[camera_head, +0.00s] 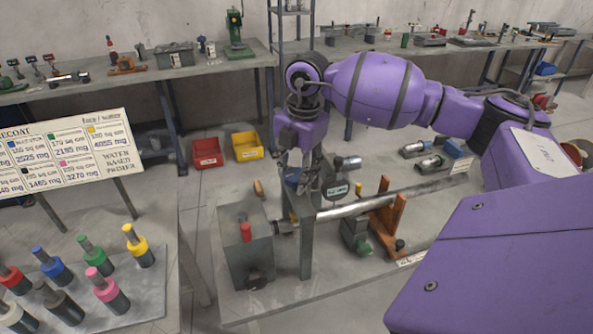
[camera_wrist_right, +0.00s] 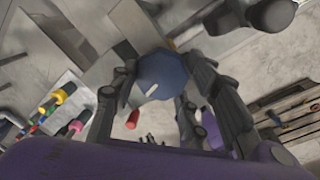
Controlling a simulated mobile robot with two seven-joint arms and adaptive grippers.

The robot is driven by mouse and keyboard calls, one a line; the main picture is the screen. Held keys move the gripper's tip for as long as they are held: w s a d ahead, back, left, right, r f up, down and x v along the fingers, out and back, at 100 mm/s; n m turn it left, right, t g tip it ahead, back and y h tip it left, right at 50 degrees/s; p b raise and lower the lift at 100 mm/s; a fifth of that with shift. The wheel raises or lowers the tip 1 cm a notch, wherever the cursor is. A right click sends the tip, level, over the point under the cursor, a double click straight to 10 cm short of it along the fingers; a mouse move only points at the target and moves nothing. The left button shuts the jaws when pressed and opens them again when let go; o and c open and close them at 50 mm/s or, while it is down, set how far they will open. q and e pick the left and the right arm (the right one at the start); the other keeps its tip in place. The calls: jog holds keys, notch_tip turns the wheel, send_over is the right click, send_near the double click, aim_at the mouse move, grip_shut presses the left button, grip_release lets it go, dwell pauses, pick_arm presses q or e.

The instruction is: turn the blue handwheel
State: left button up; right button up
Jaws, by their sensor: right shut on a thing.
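The blue handwheel (camera_wrist_right: 163,76) fills the middle of the right wrist view as a many-sided blue disc with a pale mark on it. In the head view only a small part of the handwheel (camera_head: 292,175) shows behind my fingers. My right gripper (camera_head: 308,183) points down at the machine's upright plate. Its dark fingers are shut on the handwheel, one on each side of it in the right wrist view. The exact contact points are partly hidden. My left gripper is in neither view.
The machine has a grey box (camera_head: 240,268) with a red knob (camera_head: 246,232), a round gauge (camera_head: 335,187), a long metal rod (camera_head: 365,205) and an orange bracket (camera_head: 386,222). A board with colored cylinders (camera_head: 95,290) stands left. Red (camera_head: 207,153) and yellow (camera_head: 247,146) bins lie behind.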

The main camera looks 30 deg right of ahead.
aim_at(296, 177)
jog(key=m, duration=0.6)
jog(key=shift+a+f+h, duration=0.2)
jog(key=shift+h, duration=0.1)
jog(key=shift+m, duration=0.3)
jog(key=o, duration=1.1)
jog(key=shift+w, duration=0.1)
jog(key=shift+r, duration=0.1)
jog(key=shift+r, duration=0.1)
jog(key=shift+d+r, duration=0.1)
jog(key=shift+r, duration=0.2)
jog(key=r, duration=0.3)
jog(key=s+r, duration=0.1)
jog(key=r, duration=0.7)
jog(key=shift+s+r, duration=0.1)
jog(key=shift+s, duration=0.05)
